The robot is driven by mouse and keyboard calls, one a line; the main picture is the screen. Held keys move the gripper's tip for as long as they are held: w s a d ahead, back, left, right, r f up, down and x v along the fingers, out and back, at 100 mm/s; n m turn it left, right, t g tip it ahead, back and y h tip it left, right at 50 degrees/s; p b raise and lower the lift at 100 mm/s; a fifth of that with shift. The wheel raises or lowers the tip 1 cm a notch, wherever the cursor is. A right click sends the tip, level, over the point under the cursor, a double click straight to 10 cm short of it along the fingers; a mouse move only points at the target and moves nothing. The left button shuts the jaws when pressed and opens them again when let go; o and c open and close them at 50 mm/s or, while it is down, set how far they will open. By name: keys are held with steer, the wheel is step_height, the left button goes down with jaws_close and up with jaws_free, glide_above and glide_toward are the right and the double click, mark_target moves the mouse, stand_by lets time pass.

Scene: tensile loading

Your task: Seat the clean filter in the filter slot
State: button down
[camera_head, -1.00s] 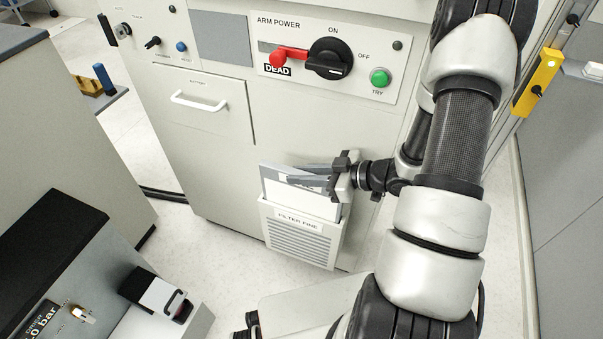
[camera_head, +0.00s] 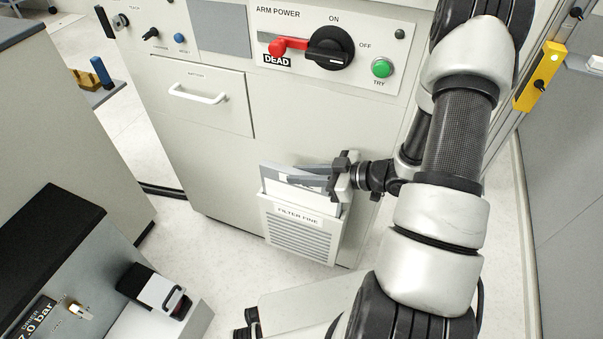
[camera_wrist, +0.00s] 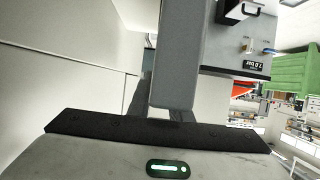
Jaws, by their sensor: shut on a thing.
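The clean filter (camera_head: 325,202), a pale panel with a grey frame, stands upright in the mouth of the filter slot (camera_head: 300,242). Its lower part is hidden inside the slot; its upper part sticks out above the rim. The slot is a white louvred holder labelled "FILTER FINE" on the cabinet front. My gripper (camera_head: 308,178) comes in from the right, its grey fingers lying level across the filter's top, shut on it. In the wrist view, one grey finger (camera_wrist: 177,60) rises from the dark palm bar; I cannot make out the filter clearly there.
The cabinet carries a red lever (camera_head: 288,45) by a "DEAD" label, a black rotary switch (camera_head: 331,48), a green button (camera_head: 382,68) and a battery drawer handle (camera_head: 198,95). A bench unit with a gauge (camera_head: 38,318) stands lower left. Floor is clear left of the slot.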

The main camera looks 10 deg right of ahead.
steer(key=shift+f+b, duration=0.75)
steer(key=shift+f, duration=1.4)
steer(key=c, duration=1.5)
jaws_free()
steer(key=shift+c, duration=0.2)
steer(key=p+v, duration=0.4)
steer(key=v, duration=1.3)
steer(key=shift+d+r, duration=0.15)
steer(key=shift+d, duration=0.05)
steer(key=shift+p, duration=0.3)
